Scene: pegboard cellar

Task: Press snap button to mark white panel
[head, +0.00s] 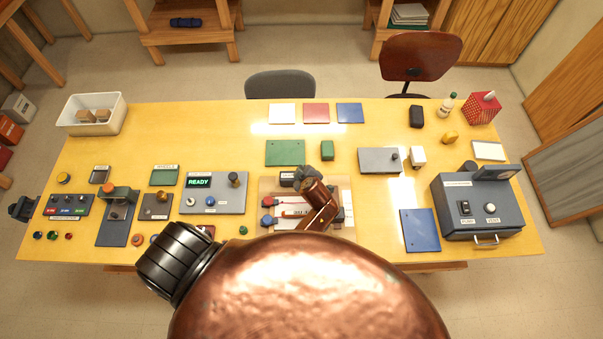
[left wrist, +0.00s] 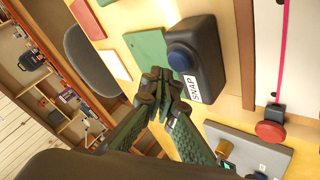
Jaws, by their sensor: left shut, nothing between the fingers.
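The snap button box (left wrist: 207,48) is dark, with a blue round button (left wrist: 183,56) and a SNAP label, in the left wrist view. In the head view the box (head: 287,179) shows at the back of a wooden board, partly hidden by my gripper. My left gripper (left wrist: 166,84) is shut and empty, its fingertips close beside the button; I cannot tell whether they touch. It also shows in the head view (head: 308,178). The white panel (head: 290,208) lies on the board, partly covered by my arm. A pink-red cord (left wrist: 283,50) runs over it. My right gripper is not in view.
A red knob (head: 267,201) and a blue knob (head: 267,219) stand at the board's left. A grey READY console (head: 222,202) is to the left. A green tile (head: 285,152) lies behind. A blue-grey machine (head: 477,205) stands at the right.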

